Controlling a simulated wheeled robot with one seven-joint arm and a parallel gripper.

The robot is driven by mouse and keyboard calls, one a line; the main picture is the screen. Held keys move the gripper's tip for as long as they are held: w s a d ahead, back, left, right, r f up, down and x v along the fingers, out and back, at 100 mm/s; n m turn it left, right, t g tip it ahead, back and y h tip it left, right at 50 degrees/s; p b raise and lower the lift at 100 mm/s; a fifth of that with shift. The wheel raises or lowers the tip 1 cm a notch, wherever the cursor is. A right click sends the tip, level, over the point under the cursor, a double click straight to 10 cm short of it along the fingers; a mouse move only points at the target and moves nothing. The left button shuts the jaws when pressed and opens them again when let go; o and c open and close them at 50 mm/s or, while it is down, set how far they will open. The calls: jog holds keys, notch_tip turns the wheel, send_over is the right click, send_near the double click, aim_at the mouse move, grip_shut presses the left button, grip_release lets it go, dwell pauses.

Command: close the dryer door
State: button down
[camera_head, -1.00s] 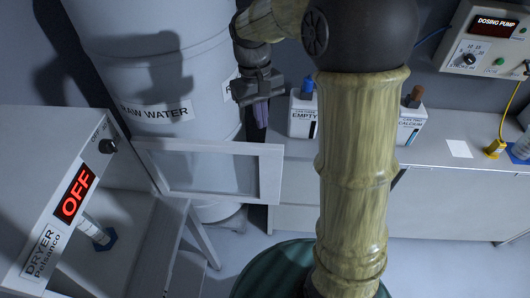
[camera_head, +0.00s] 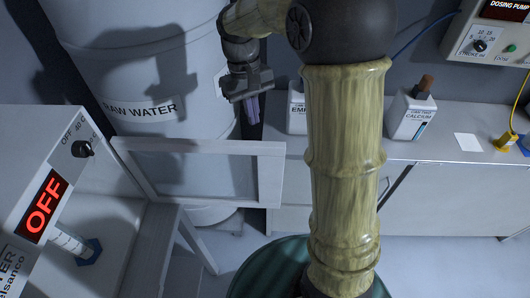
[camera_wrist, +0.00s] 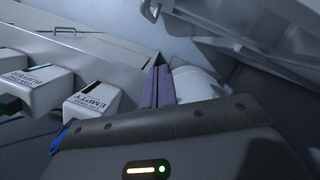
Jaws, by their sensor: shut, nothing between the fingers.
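The dryer (camera_head: 30,150) stands at the left with a lit red OFF display (camera_head: 43,206) and a dark knob (camera_head: 82,149). Its door (camera_head: 272,180), a white frame with a clear pane, stands open and reaches out to the right from the dryer's front. There is an open chamber behind the dryer's front edge, with a bottle (camera_head: 70,240) inside. My gripper (camera_head: 253,112) is shut and empty, above the door's top edge near its free right end in the picture. I cannot tell whether they touch. The purple fingers also show together in the wrist view (camera_wrist: 158,88).
The large raw water tank (camera_head: 150,70) stands behind the door. A counter (camera_head: 440,150) at the right holds a calcium bottle (camera_head: 410,115) and another white bottle (camera_head: 297,115) partly behind my arm. A dosing pump (camera_head: 490,40) hangs above.

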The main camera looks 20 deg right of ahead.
jog(key=s+d+f+p, duration=0.1)
jog(key=s+f+p, duration=0.1)
jog(key=s+f, duration=0.4)
notch_tip(320, 180, down, 3)
jog(key=shift+d, duration=0.3)
jog(key=shift+s, duration=0.1)
dwell(0.3)
